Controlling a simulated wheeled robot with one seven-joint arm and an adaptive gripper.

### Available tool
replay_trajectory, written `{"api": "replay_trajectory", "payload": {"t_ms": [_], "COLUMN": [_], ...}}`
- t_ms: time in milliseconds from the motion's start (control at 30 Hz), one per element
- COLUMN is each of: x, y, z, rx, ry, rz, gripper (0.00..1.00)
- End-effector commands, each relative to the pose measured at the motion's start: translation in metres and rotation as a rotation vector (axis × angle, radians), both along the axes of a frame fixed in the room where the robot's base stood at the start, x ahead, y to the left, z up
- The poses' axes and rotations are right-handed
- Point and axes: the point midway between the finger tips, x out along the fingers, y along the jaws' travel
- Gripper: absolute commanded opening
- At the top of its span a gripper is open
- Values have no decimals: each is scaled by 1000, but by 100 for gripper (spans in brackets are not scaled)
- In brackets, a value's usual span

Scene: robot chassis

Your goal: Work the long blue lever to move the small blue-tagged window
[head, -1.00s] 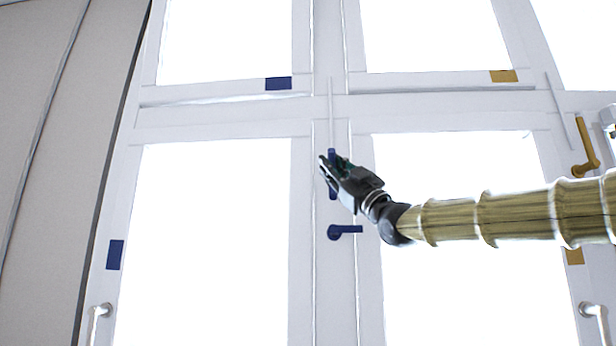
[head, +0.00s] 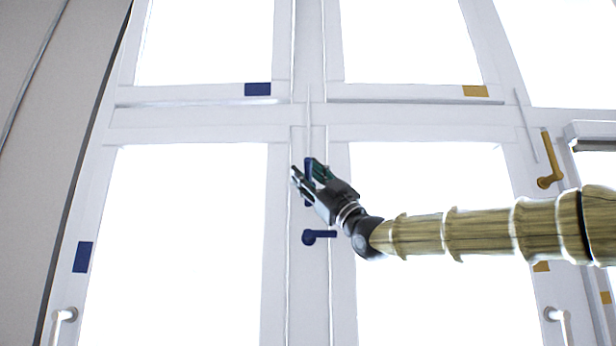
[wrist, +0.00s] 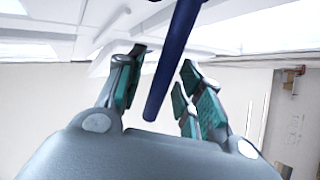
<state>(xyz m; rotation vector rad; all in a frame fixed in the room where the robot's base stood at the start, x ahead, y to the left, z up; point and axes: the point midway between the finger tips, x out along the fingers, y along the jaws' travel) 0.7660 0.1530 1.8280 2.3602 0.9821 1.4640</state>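The long blue lever (head: 308,166) stands upright on the white post between the windows, partly hidden behind my gripper (head: 306,170). In the wrist view the lever (wrist: 174,58) runs down between the fingers of my gripper (wrist: 160,72). The fingers are apart, with a visible gap on each side of the lever, so the gripper is open around it and not clamped. The small upper-left window (head: 205,40) has a blue tag (head: 257,89) on its bottom frame. It looks closed or nearly closed.
A short blue handle (head: 318,237) sits just below the gripper, pointing right. The lower-left window carries another blue tag (head: 82,257) and a white handle (head: 63,321). A yellow lever (head: 548,160) and a yellow tag (head: 475,90) are on the right. A grey wall (head: 50,80) stands at left.

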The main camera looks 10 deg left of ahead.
Motion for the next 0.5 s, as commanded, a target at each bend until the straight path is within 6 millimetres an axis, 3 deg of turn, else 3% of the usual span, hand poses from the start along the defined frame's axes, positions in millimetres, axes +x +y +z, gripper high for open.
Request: {"api": "replay_trajectory", "payload": {"t_ms": [300, 500], "x": [-1, -7], "y": [-1, -16], "z": [-1, -17], "rx": [0, 0], "ry": [-1, 0], "rz": [0, 0], "gripper": [37, 37]}}
